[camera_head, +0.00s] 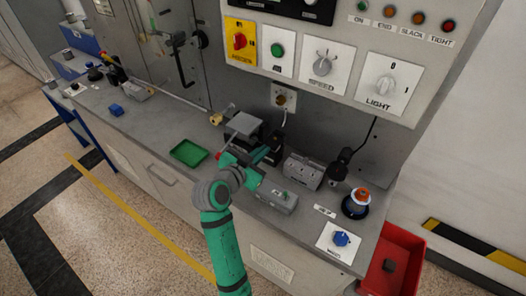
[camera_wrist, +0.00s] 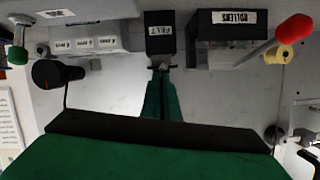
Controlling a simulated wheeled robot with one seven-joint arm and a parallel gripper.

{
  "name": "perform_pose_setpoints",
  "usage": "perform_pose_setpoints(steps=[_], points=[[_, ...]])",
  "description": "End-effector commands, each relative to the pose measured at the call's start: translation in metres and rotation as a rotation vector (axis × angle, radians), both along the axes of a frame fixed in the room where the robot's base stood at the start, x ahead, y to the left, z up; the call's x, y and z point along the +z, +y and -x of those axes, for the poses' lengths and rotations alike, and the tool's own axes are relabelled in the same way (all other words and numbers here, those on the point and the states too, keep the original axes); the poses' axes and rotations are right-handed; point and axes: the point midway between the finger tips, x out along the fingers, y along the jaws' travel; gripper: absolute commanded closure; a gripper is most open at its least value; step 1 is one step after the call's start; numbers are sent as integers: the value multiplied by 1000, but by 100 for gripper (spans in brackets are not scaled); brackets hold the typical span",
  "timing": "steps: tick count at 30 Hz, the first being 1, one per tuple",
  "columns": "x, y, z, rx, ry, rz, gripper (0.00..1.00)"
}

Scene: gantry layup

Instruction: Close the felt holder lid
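The felt holder (camera_wrist: 161,32) is a small black box with a white FELT label, at the top middle of the wrist view. In the head view, a dark box at the back of the bench, just beyond my gripper, appears to be this holder (camera_head: 273,143). I cannot tell how far its lid is open. My green gripper (camera_wrist: 161,69) points at the holder, its two fingers side by side with only a thin seam between them. Small dark fingertips lie just by the holder's edge; whether they touch it is unclear. Nothing visible is held.
A black box labelled ROLLERS (camera_wrist: 232,26) is beside the holder, near a red-handled lever (camera_wrist: 294,27). A grey labelled box (camera_wrist: 90,39) is on the other side. A green tray (camera_head: 188,153), grey block (camera_head: 278,200) and blue knob (camera_head: 341,239) are on the bench.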

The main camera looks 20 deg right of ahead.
Motion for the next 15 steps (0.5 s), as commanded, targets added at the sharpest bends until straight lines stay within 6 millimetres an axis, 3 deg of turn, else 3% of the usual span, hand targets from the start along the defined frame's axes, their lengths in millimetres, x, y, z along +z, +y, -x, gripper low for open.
perform_pose_setpoints(steps=[2, 8, 15], points=[[3, -1, 1, -1, 5, -3, 100], [38, -4, 5, -1, -6, 1, 100], [50, 37, 32, 4, -4, 1, 100]])
